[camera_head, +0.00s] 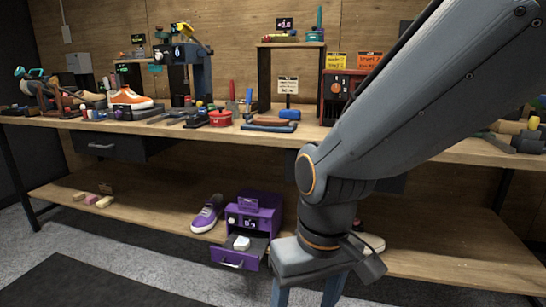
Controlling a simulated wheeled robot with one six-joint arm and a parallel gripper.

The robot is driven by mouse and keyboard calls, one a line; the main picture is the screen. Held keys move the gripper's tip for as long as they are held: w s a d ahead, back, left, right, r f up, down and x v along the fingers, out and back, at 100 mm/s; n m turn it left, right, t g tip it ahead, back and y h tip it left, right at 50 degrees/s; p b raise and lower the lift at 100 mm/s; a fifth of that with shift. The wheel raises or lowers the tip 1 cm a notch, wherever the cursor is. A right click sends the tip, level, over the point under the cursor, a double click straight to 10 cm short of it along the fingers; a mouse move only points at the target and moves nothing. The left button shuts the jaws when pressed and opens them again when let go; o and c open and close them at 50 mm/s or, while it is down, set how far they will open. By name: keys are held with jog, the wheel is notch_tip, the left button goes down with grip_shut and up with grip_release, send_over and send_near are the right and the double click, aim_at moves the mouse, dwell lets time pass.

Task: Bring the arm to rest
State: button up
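My arm (430,100) reaches down from the upper right across the picture. My gripper (307,292) hangs low in front of the lower shelf, pointing down. Its two blue-grey fingers stand apart with nothing visible between them; their tips are at or past the bottom edge of the picture. The arm hides part of the bench and shelf behind it.
A workbench (245,139) holds an orange sneaker (130,98), a red pot (220,118) and many tools. On its lower shelf (150,205) are a purple sneaker (207,213) and a purple cabinet (262,217) with an open drawer (232,264) holding a white item (241,243).

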jog(key=s+d+r+m+h+p, duration=0.1)
jog(key=d+r+m+p, duration=0.3)
jog(key=d+r+p, duration=1)
notch_tip(320, 180, up, 4)
jog(key=s+p, duration=0.1)
jog(key=p, duration=0.7)
jog(key=shift+d, duration=0.1)
